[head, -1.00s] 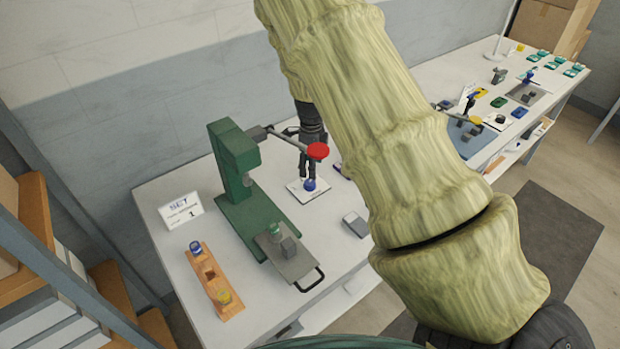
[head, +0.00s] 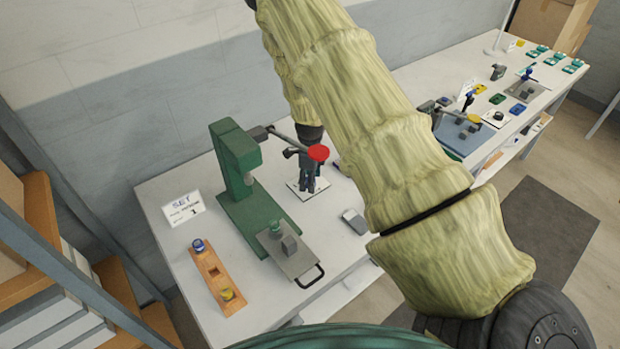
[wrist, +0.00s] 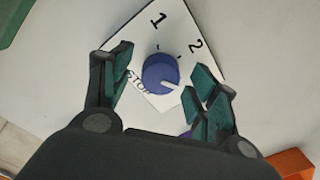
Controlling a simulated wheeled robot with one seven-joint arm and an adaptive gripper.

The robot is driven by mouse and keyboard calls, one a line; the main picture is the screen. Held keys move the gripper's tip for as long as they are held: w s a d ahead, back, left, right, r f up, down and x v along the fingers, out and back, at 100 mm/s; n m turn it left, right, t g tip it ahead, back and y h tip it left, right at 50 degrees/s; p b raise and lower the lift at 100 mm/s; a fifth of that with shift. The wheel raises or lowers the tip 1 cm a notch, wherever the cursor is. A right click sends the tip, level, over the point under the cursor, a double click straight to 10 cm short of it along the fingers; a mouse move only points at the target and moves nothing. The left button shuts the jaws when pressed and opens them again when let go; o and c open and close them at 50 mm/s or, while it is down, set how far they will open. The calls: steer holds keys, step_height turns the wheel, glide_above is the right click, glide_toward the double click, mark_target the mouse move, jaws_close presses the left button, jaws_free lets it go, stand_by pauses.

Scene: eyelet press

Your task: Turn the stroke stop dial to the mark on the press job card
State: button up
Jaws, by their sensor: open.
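The blue stroke stop dial (wrist: 158,72) sits on a white plate (wrist: 178,28) marked 1, 2 and STOP in the wrist view. A white pointer mark on the dial points to the lower right, away from the 1 and the 2. My gripper (wrist: 158,66) is open, with one finger on each side of the dial; contact cannot be told. In the head view my gripper (head: 311,185) is over the plate (head: 296,188) and hides the dial. The press job card (head: 183,209) stands at the table's left and reads SET, a small unclear line, and 1.
The green press (head: 236,165) stands left of my gripper, its red-knobbed lever (head: 318,153) close by it. A metal tray (head: 296,259), a wooden block (head: 215,275) and a grey item (head: 354,221) lie nearer. A second table stands at right.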

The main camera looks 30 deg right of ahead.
steer(key=c, duration=1)
steer(key=shift+c, duration=0.2)
steer(key=n+b, duration=0.2)
steer(key=n, duration=0.2)
steer(key=shift+w+f+n+b, duration=0.1)
steer(key=shift+n+b, duration=0.2)
steer(key=shift+n, duration=0.1)
steer(key=n+b, duration=0.2)
steer(key=n, duration=0.3)
steer(key=n+b, duration=0.1)
steer(key=n, duration=0.3)
steer(key=n+b, duration=0.1)
steer(key=n, duration=0.2)
steer(key=shift+n, duration=0.3)
steer(key=n+b, duration=0.1)
steer(key=n, duration=0.5)
steer(key=shift+r, duration=0.2)
steer(key=shift+w+n, duration=0.1)
steer(key=shift+n, duration=0.3)
